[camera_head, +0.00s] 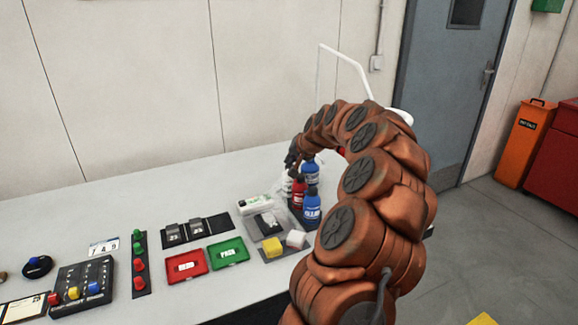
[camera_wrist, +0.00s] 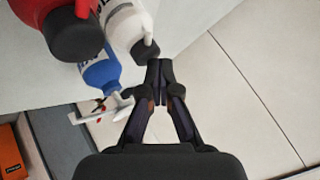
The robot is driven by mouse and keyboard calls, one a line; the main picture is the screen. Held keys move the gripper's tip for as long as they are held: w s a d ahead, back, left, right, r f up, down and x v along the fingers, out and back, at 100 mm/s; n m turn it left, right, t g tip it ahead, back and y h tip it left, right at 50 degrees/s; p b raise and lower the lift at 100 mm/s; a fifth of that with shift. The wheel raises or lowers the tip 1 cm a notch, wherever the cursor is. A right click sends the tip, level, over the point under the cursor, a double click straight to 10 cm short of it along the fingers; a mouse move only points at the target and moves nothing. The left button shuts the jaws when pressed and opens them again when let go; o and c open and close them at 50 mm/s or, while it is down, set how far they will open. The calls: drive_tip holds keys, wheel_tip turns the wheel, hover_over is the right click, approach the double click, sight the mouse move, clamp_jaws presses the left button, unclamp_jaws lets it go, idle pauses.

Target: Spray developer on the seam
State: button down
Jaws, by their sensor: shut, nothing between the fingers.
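Several bottles stand in a cluster on the table: a red bottle (camera_head: 298,191), a blue bottle (camera_head: 312,208) in front and another blue bottle (camera_head: 311,172) behind. I cannot read which one is the developer. My gripper (camera_wrist: 159,72) is shut and empty, its tips close beside the white bottle's cap. In the head view my gripper (camera_head: 291,160) is small and dark above the cluster. I cannot make out a weld seam.
Left of the bottles lie a grey tray (camera_head: 285,250) with a yellow block (camera_head: 272,247) and a white block (camera_head: 296,239), a red tray (camera_head: 203,267) and a green tray (camera_head: 243,251). A white lamp arm (camera_head: 342,55) rises behind my arm. The table's back left is clear.

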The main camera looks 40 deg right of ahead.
idle(0.6)
drive_tip(key=shift+r, duration=0.8)
drive_tip(key=shift+r, duration=0.1)
drive_tip(key=shift+r+p, duration=0.45)
drive_tip(key=shift+r, duration=2)
